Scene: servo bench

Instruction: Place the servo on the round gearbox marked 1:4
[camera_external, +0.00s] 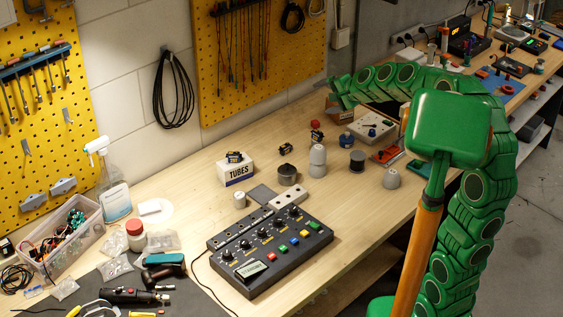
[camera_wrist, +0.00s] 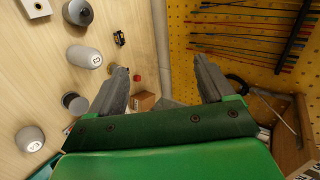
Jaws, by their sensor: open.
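A small black servo-like part (camera_external: 285,149) with a yellow label lies on the bench; a similar one (camera_external: 235,157) sits on the white TUBES box. A black part with a yellow label (camera_wrist: 119,38) shows in the wrist view. Several round housings stand nearby: a dark grey one (camera_external: 287,175), a tall light grey one (camera_external: 317,161), a black-topped one (camera_external: 357,161) and a grey dome (camera_external: 391,180). Two light grey ones (camera_wrist: 84,57) (camera_wrist: 29,138) carry labels too small to read, so I cannot tell which is 1:4. My gripper (camera_wrist: 163,82) is open and empty, apart from them.
A black control box (camera_external: 270,250) fills the front middle. The TUBES box (camera_external: 236,174) stands behind it. A small cardboard box (camera_wrist: 142,101) lies beyond my fingers. A yellow pegboard (camera_external: 260,50) hangs on the wall. Bare wood lies around the round housings.

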